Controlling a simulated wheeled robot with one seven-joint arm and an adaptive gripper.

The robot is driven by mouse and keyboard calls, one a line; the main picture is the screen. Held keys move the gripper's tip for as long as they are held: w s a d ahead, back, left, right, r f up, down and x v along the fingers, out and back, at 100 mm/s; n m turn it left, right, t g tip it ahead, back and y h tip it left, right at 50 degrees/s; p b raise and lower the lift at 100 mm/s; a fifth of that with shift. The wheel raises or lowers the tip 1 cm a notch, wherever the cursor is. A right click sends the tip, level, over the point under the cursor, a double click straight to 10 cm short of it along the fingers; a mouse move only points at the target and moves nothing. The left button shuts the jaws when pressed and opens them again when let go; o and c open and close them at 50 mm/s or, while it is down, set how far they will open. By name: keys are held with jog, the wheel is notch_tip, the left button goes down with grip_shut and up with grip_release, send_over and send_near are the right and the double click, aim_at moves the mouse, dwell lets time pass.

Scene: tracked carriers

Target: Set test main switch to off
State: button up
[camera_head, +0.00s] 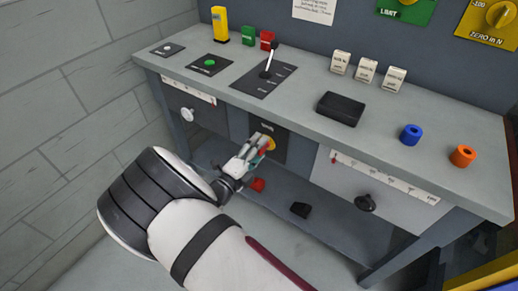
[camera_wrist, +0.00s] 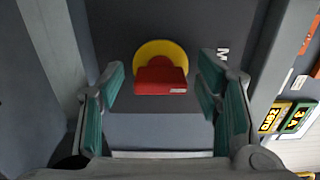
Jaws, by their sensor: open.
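The main switch is a red handle (camera_wrist: 161,80) on a round yellow plate (camera_wrist: 160,46), fixed to a dark panel (camera_wrist: 222,90) with a partly visible white "M". In the head view the switch (camera_head: 269,143) sits on the bench front below the worktop, largely covered by my gripper (camera_head: 260,146). My gripper is open in front of it. In the wrist view its teal-padded fingers stand left and right of the red handle, with a gap on both sides. I cannot tell how far the fingertips are from the panel.
Drawers with knobs (camera_head: 189,114) (camera_head: 365,203) flank the panel. A red object (camera_head: 257,184) and a black block (camera_head: 300,210) lie below.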

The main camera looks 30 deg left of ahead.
jog(key=s, duration=0.7)
jog(key=shift+a, duration=0.25)
